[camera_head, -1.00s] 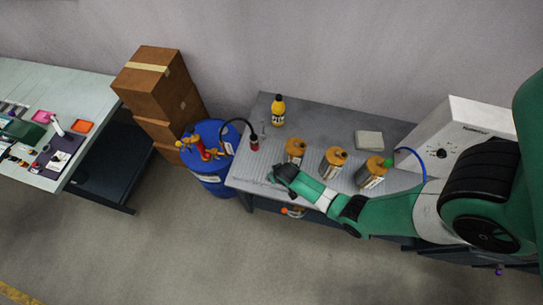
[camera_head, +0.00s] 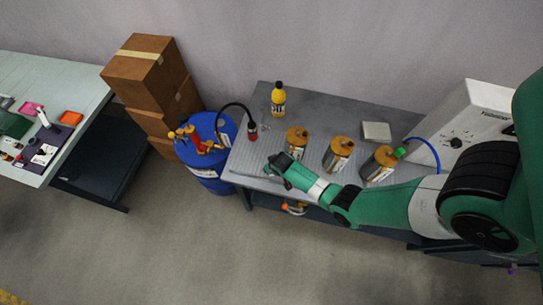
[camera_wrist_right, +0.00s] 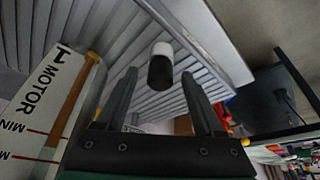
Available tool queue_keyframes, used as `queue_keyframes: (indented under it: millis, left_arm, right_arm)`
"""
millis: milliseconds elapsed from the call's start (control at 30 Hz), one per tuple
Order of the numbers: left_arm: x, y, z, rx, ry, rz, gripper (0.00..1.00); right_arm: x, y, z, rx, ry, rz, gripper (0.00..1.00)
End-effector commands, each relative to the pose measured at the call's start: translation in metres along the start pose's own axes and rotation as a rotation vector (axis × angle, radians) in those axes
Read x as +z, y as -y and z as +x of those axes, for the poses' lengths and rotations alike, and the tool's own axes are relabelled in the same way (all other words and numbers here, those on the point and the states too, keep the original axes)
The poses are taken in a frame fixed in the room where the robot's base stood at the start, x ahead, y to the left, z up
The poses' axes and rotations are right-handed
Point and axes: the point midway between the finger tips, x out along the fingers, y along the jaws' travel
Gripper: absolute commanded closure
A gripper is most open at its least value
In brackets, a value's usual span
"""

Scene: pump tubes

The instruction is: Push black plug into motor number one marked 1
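A black plug with a white end (camera_wrist_right: 161,67) shows in the right wrist view over the grooved table top. It lies between and just past the fingertips, with gaps on both sides. My right gripper (camera_wrist_right: 159,75) is open. In the head view my right gripper (camera_head: 278,163) is low over the table's front left, beside the leftmost motor canister (camera_head: 297,139); I cannot make out the plug there. A white label reading "1 MOTOR" (camera_wrist_right: 42,82) is close on the left in the wrist view. My left gripper is out of view.
Two more canisters (camera_head: 339,153) (camera_head: 380,165) stand to the right, the last by a green plug (camera_head: 400,152) on a blue hose. A red-ended black hose (camera_head: 252,131), yellow bottle (camera_head: 278,99) and blue drum (camera_head: 208,168) are around the table's left side.

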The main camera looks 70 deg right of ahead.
Motion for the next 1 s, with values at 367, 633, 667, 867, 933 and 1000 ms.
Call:
queue_keyframes:
  millis: [367, 633, 667, 867, 933, 1000]
  left_arm:
    - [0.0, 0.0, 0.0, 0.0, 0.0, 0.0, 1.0]
    - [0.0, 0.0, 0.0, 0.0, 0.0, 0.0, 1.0]
    - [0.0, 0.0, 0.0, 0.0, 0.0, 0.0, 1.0]
    - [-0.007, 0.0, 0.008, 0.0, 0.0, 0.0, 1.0]
    - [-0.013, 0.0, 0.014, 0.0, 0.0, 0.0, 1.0]
    - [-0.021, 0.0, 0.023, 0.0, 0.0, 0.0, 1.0]
  right_arm:
    - [0.0, 0.0, 0.0, 0.0, 0.0, 0.0, 1.0]
    - [0.0, 0.0, 0.0, 0.0, 0.0, 0.0, 1.0]
    - [0.0, 0.0, 0.0, 0.0, 0.0, 0.0, 1.0]
    - [-0.004, 0.0, -0.01, 0.0, 0.0, 0.0, 1.0]
    - [-0.007, 0.0, -0.017, 0.0, -0.001, 0.0, 1.0]
    - [-0.012, 0.0, -0.029, 0.0, -0.001, 0.0, 1.0]
